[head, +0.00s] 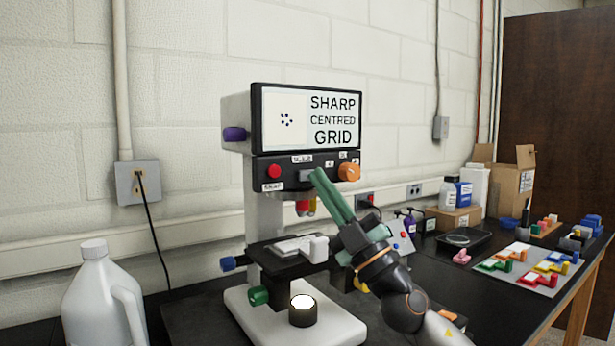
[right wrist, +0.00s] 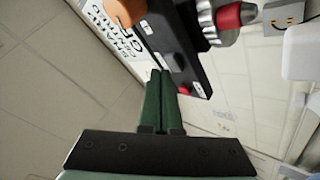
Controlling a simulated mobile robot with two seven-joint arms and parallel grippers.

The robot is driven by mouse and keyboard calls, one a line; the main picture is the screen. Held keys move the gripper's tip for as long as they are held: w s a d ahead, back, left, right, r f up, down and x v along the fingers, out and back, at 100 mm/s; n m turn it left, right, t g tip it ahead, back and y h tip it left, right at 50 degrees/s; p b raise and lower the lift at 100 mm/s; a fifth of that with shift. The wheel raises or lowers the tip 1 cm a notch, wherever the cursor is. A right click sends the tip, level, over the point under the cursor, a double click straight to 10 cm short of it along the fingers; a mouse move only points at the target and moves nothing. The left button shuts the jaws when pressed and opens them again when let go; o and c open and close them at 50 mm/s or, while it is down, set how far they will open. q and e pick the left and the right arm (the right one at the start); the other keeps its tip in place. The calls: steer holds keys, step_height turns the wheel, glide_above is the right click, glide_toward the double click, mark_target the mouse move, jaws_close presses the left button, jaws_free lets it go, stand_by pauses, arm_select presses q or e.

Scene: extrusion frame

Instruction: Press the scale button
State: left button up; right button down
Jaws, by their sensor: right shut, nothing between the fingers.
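The microscope (head: 237,200) stands on the bench with a screen (head: 311,118) reading "SHARP CENTRED GRID". Its dark control panel (head: 262,162) below the screen carries a red button (head: 274,171) at the left and an orange knob (head: 348,172) at the right. A small grey button (head: 306,175) sits between them under a white label, whose text is too small to read surely. My right gripper (head: 317,172) is shut and empty, its green fingertips at or just in front of the grey button; contact cannot be told. The right wrist view shows the shut fingers (right wrist: 161,73) pointing at the panel (right wrist: 190,60).
The microscope stage (head: 290,262) and lit lamp (head: 303,310) lie below my right gripper. A white jug (head: 97,300) stands at left. Bottles (head: 447,194), boxes (head: 513,180), a black scale-like tray (head: 459,241) and coloured parts on a sheet (head: 520,272) fill the right.

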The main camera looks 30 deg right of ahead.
steer(key=shift+w, duration=0.2)
steer(key=shift+w, duration=0.4)
stand_by(0.6)
steer(key=shift+s, duration=0.8)
steer(key=shift+s+d, duration=0.15)
steer(key=shift+s, duration=1.1)
steer(key=shift+s+d, duration=0.1)
steer(key=shift+s, duration=1.15)
